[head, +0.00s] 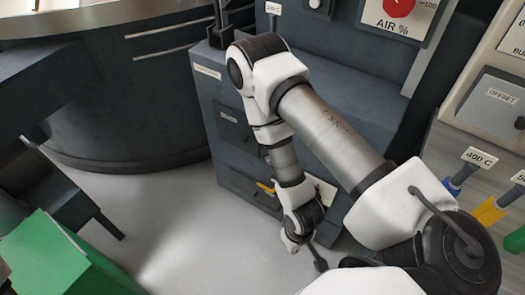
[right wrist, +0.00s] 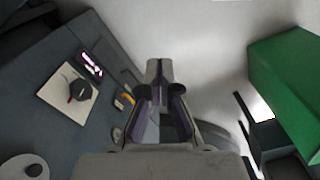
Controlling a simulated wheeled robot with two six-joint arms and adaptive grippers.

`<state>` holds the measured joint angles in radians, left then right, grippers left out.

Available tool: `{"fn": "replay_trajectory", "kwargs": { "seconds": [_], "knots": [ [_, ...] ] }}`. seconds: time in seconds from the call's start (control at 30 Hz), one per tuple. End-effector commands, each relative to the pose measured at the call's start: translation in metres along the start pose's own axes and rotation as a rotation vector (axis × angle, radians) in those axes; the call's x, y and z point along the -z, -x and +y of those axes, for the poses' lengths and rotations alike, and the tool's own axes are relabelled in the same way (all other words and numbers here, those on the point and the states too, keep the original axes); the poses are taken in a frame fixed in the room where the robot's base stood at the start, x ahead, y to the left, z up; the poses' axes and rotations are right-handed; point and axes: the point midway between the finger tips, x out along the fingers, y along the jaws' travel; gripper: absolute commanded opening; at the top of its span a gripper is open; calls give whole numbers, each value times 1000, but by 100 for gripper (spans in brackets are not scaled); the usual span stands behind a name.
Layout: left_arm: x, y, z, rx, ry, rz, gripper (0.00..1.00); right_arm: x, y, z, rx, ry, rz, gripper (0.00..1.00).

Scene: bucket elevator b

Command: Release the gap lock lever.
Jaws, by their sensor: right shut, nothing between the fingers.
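A small yellow handle (head: 265,187) shows low on the dark grey cabinet in the head view, beside my right forearm. A yellow piece also shows in the right wrist view (right wrist: 126,98), left of the fingers and apart from them. A pale plate (right wrist: 60,105) with a black knob (right wrist: 79,91) and a red mark is on the same cabinet face. I cannot read which part is the gap lock lever. My right gripper (right wrist: 159,66) is shut and empty, its fingertips over the floor. My left gripper is not in view.
The dark cabinet (head: 225,125) stands close behind my right arm. A green box-like object (head: 60,262) is at the lower left. A panel with coloured levers (head: 487,210) is at the right. Pale floor (head: 180,220) lies open between the green object and the cabinet.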

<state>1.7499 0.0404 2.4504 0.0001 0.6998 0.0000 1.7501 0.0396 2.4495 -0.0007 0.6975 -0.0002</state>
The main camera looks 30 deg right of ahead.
Motion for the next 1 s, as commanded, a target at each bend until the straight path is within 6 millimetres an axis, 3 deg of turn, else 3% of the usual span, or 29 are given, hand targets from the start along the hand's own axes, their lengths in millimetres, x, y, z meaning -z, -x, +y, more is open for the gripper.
{"fn": "replay_trajectory", "kwargs": {
  "seconds": [0.07, 0.17, 0.27, 0.3, 0.43, 0.5, 0.6, 0.7, 0.83, 1.0],
  "knots": [
    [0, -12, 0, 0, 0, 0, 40, 9, -14, -1, 7, 7, 5, 0],
    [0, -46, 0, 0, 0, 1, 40, 41, -58, -3, 31, 40, 18, 0],
    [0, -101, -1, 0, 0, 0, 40, 101, -118, -2, 57, 114, 36, 0],
    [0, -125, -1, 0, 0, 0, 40, 132, -140, 1, 60, 154, 45, 0],
    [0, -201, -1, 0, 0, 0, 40, 234, -188, 27, 17, 292, 63, 0],
    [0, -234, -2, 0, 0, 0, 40, 283, -195, 48, -35, 352, 67, 0],
    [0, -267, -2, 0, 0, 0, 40, 333, -187, 80, -116, 403, 63, 0],
    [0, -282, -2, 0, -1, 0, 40, 360, -172, 102, -175, 423, 53, 0],
    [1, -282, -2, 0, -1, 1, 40, 370, -158, 112, -204, 431, 45, 0],
    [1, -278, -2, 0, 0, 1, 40, 369, -156, 112, -203, 431, 43, 0]
  ]
}}
